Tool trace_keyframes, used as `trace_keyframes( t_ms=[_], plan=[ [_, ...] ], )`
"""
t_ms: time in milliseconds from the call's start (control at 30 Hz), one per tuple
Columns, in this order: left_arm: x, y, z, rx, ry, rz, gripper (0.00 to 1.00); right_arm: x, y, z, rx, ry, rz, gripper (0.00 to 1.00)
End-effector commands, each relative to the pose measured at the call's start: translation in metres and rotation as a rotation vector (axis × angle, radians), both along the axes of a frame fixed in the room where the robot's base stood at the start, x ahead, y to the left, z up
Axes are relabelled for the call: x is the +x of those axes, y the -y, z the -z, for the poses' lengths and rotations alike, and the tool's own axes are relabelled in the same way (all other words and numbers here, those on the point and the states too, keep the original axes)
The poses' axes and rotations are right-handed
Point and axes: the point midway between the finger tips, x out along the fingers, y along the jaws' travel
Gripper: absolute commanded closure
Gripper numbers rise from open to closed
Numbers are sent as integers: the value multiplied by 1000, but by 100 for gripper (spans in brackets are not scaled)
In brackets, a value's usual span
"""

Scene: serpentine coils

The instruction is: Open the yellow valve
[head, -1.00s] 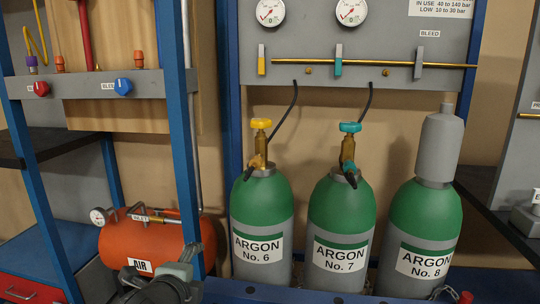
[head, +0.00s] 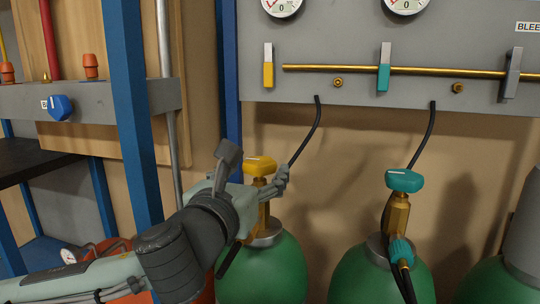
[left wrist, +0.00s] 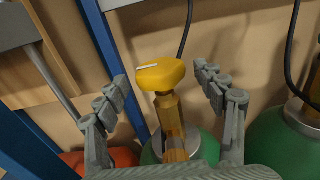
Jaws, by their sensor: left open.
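The yellow valve (head: 260,166) is a knob on a brass stem atop the left green cylinder (head: 262,268). It also shows in the left wrist view (left wrist: 160,74), with a white mark on its top. My left gripper (head: 258,172) is at the valve. In the left wrist view my left gripper (left wrist: 163,82) is open, one finger on each side of the yellow knob, with gaps on both sides. In the head view the gripper hides part of the stem. My right gripper is not in view.
A teal valve (head: 404,181) tops the middle cylinder to the right. Above is a grey panel (head: 300,90) with a yellow lever (head: 268,66), a teal lever (head: 384,68) and a brass pipe. A blue post (head: 133,110) stands left of the valve. Black hoses (head: 310,135) run up to the panel.

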Motion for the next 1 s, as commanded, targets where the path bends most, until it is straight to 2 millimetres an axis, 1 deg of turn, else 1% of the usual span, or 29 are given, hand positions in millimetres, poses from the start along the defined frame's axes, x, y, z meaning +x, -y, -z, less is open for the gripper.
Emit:
trace_keyframes(
  t_ms=[33, 100, 200, 300, 400, 533, 767, 1000],
  plan=[
    [8, 2, 0, -1, -1, -3, 30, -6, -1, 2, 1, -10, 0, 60],
    [19, 6, 0, -2, -2, -2, 30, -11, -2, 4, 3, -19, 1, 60],
    [35, 11, 0, -3, -3, -2, 30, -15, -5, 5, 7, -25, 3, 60],
    [48, 16, 0, -4, -3, -2, 30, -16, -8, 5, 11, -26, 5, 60],
    [57, 18, 0, -4, -2, -1, 30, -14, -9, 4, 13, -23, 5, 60],
    [63, 20, 0, -4, -3, -1, 30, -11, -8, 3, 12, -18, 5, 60],
    [63, 20, 0, -5, -3, -1, 30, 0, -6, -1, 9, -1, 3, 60],
    [63, 20, 0, -5, -3, -1, 60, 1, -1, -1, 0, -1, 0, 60]
  ],
)
